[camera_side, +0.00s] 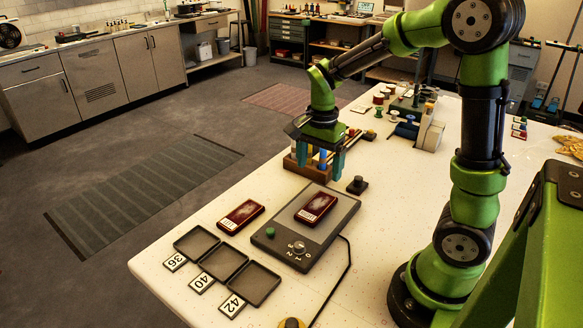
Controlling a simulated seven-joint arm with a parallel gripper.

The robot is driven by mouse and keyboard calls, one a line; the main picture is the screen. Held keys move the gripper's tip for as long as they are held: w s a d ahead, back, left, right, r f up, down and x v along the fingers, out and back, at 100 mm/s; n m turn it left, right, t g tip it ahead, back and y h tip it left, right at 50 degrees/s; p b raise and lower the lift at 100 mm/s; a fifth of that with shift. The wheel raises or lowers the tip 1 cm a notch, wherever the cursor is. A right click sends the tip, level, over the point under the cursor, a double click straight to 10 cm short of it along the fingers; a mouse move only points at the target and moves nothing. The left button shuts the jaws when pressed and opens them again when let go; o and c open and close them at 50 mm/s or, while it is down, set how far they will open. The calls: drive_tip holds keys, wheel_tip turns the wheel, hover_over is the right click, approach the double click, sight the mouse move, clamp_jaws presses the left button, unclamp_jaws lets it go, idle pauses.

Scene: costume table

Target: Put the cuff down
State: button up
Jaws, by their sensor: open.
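Two dark red cuffs with pale labels are in view. One cuff (241,216) lies flat on the white table, above the small trays. The other cuff (316,207) lies on the plate of a dark grey device (283,243) with a green button and a knob. My gripper (320,163) points down with its teal fingers apart, over a wooden rack (300,169) behind the device. It is clear of both cuffs. A blue-topped item shows between the fingers; I cannot tell if they touch it.
Three empty dark trays (253,284) stand at the near left by cards marked 36, 40 and 42. A small black knob block (357,185) sits right of the device. A black cable (349,262) runs along the table. Thread spools (378,99) stand farther back.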

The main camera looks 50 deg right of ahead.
drive_tip(key=s+a+r+n+t+y, duration=0.2)
drive_tip(key=s+a+r+n+t, duration=0.5)
drive_tip(key=a+n, duration=0.5)
wheel_tip(320, 180, up, 3)
drive_tip(key=shift+s+a+r+n, duration=0.15)
drive_tip(key=shift+s+r+n, duration=0.05)
drive_tip(key=shift+s+n, duration=0.8)
